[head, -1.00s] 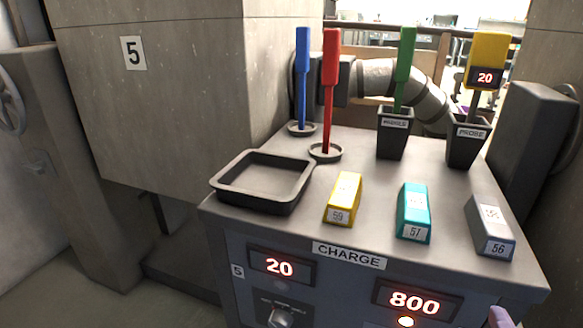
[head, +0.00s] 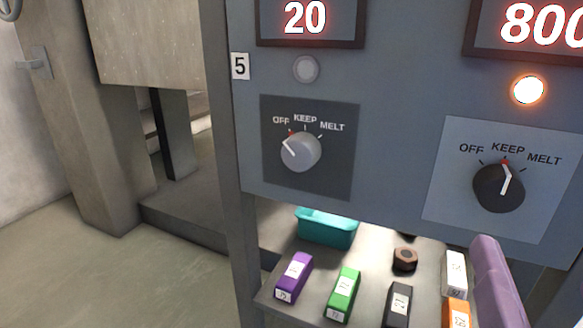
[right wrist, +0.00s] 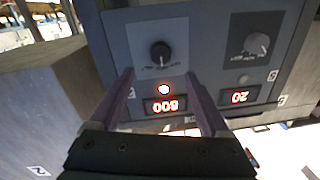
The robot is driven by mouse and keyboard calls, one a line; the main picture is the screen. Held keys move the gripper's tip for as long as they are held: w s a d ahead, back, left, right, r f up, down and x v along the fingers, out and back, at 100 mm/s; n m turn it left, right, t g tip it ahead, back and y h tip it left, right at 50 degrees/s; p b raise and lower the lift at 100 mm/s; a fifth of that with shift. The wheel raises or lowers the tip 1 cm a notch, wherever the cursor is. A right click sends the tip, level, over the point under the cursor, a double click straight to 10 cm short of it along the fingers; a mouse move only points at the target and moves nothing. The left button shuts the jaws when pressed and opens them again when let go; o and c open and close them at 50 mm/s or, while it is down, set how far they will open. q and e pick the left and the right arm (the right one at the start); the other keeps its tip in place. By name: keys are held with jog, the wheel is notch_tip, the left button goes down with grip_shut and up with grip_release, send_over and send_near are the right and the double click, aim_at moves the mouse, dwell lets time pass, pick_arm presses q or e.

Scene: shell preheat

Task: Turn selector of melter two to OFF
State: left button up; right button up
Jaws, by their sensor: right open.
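Two selectors sit on the grey front panel. The light-grey selector (head: 301,152), beside a label 5, has its white pointer towards OFF. The black selector (head: 499,187) points up at KEEP. I cannot read which number the black selector's melter bears. In the right wrist view the picture is upside down, with the black selector (right wrist: 160,53) ahead between my fingers and the light-grey selector (right wrist: 257,44) to the right. My right gripper (right wrist: 158,80) is open and empty, apart from the panel. One of its purple fingers shows at the lower right of the head view. My left gripper is not in view.
Above the black selector are a lit lamp (head: 528,89) and a display reading 800 (head: 540,25). Above the grey one are an unlit lamp (head: 306,69) and a display reading 20 (head: 305,18). A shelf below holds several coloured blocks and a teal container (head: 327,228).

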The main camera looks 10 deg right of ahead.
aim_at(502, 198)
jog(key=x, duration=1)
grip_shut()
dwell(0.4)
